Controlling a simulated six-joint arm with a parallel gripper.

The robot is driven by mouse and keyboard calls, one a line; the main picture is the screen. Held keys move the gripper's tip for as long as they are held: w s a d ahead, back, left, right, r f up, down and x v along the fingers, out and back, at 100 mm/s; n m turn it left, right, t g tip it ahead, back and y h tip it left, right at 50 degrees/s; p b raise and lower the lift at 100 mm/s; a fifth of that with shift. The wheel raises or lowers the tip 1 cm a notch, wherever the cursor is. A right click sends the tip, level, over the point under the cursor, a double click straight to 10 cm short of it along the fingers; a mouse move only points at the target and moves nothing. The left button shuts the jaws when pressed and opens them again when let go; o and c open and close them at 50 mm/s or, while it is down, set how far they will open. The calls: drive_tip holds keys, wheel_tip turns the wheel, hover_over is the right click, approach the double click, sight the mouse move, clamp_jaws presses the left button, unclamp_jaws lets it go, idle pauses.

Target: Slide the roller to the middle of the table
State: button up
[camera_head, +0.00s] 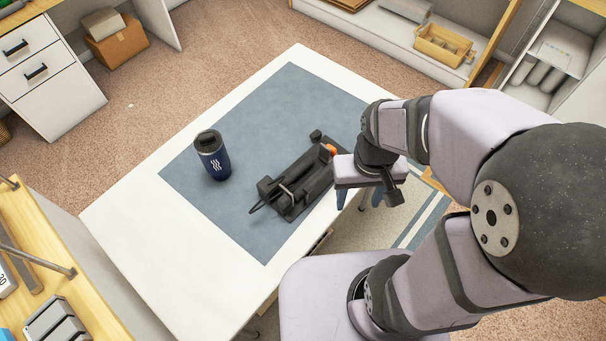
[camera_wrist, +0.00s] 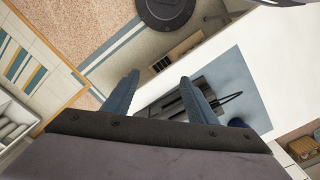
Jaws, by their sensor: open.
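A long black tool with a thin wire-like end and an orange part (camera_head: 300,186) lies on the blue-grey mat near the table's right edge; it is the only thing that could be the roller, though its form is hard to make out. It also shows in the wrist view (camera_wrist: 182,102), partly hidden by a finger. My gripper (camera_head: 357,200) is open, its blue fingers pointing down just right of the tool, by the table edge. In the wrist view, nothing shows between the fingertips (camera_wrist: 159,78). The white table (camera_head: 118,217) carries the mat (camera_head: 275,100).
A dark blue lidded tumbler (camera_head: 212,158) stands upright on the mat, left of the tool. The mat's upper part is clear, as is the table's lower left. Shelves with a wooden box (camera_head: 443,46) stand at the back; a wooden-topped bench (camera_head: 55,240) is at lower left.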

drive_tip(key=shift+a+f, duration=0.15)
drive_tip(key=c, duration=0.9)
drive_tip(key=shift+s+a+f+n+b, duration=0.2)
drive_tip(key=shift+a+f+n+b, duration=0.2)
drive_tip(key=shift+a+f, duration=0.15)
drive_tip(key=shift+s+a+f+n+b, duration=0.15)
drive_tip(key=shift+a+f+n+b, duration=0.2)
drive_tip(key=shift+a+f, duration=0.15)
clamp_jaws()
drive_tip(key=w+a+n+b, duration=0.1)
drive_tip(key=w+a+n, duration=0.2)
drive_tip(key=w+a, duration=0.25)
wheel_tip(320, 180, down, 10)
drive_tip(key=w+a+p, duration=0.1)
drive_tip(key=w+p, duration=0.1)
drive_tip(key=shift+w+a+n, duration=0.3)
drive_tip(key=shift+w+n, duration=0.05)
drive_tip(key=shift+w, duration=0.05)
